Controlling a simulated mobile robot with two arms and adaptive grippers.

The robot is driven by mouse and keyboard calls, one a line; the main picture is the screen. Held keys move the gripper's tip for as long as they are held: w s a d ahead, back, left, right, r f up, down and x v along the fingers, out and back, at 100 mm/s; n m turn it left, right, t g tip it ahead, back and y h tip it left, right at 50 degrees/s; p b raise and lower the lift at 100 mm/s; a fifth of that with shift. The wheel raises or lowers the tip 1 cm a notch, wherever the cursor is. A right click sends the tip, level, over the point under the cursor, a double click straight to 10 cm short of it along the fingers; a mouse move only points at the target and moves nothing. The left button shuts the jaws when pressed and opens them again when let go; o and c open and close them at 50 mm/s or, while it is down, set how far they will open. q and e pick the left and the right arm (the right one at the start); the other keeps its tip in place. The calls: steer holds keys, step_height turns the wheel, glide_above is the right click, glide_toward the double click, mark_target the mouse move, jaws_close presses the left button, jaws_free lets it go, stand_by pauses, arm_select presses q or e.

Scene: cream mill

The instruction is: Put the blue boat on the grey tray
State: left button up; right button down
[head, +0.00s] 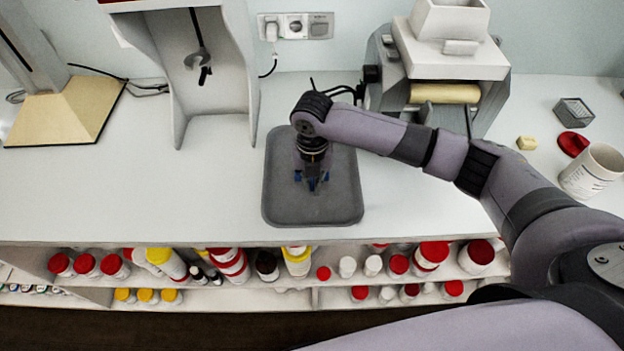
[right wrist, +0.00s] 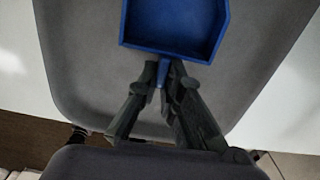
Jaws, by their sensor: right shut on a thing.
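The grey tray (head: 345,190) lies on the white counter in the middle of the head view. The blue boat (head: 298,175) shows only as small patches beside my right gripper, which hides most of it. In the right wrist view the blue boat (right wrist: 174,45) is an open, shallow blue shape over the grey tray (right wrist: 75,60). My right gripper (head: 314,182) points down over the tray and is shut on the boat's near end, between its fingertips (right wrist: 163,75). Whether the boat touches the tray is unclear. My left gripper is out of view.
A mill with a yellowish roller (head: 444,93) stands behind the tray to the right. A white stand (head: 205,70) is behind left. A white cup (head: 590,170), red lid (head: 572,143) and yellow block (head: 526,143) lie right.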

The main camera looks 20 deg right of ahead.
steer(key=c, duration=1.7)
jaws_free()
steer(key=shift+f, duration=0.1)
step_height(320, 180, up, 12)
steer(key=shift+r+b, duration=0.2)
steer(key=shift+b, duration=0.85)
steer(key=shift+f, duration=0.1)
